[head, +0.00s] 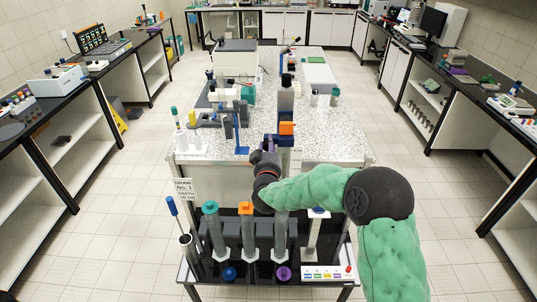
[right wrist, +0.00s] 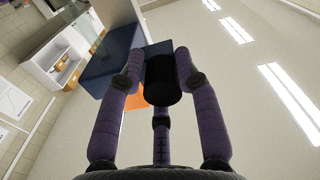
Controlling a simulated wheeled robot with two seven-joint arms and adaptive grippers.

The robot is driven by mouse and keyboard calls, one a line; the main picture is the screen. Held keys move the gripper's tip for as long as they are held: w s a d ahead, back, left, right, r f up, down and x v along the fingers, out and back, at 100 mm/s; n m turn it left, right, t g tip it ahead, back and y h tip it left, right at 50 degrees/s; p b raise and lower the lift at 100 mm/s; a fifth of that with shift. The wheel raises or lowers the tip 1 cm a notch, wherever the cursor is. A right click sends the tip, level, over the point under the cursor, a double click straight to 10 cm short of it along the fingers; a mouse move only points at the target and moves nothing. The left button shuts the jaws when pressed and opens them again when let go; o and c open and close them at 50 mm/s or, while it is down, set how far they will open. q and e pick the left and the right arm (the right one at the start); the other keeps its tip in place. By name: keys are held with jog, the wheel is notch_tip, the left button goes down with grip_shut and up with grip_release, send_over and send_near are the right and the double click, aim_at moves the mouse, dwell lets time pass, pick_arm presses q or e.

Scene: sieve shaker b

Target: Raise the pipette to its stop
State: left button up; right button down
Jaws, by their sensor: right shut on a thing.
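My right gripper (head: 268,148), with purple fingers, is at the front edge of the speckled bench in the head view. Its arm comes in from the right over the front stand. In the right wrist view its fingers are shut around a black cylinder (right wrist: 162,82). A dark blue block (right wrist: 112,62) and an orange part (right wrist: 134,103) show behind the fingers. In the head view a tall grey upright with an orange block (head: 287,128) stands just beyond the gripper. I cannot tell which part is the pipette, or whether the held cylinder belongs to it. My left gripper is not seen.
A black stand in front holds grey tubes with a teal cap (head: 210,207) and an orange cap (head: 246,208). A sign (head: 184,189) reads "DRAW No. 1". A blue stand (head: 241,125) is left of the upright. The bench (head: 345,135) is clear to the right.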

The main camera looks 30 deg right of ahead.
notch_tip(320, 180, up, 2)
jog(key=shift+w+r, duration=0.1)
jog(key=shift+d+r, duration=0.1)
jog(key=shift+r, duration=0.2)
jog(key=c, duration=0.9)
grip_release()
jog(key=shift+c, duration=0.2)
jog(key=shift+w, duration=0.1)
jog(key=shift+s+a+f, duration=0.3)
jog(key=shift+s+a, duration=0.05)
jog(key=shift+s, duration=0.2)
jog(key=v, duration=1.1)
jog(key=shift+f, duration=0.2)
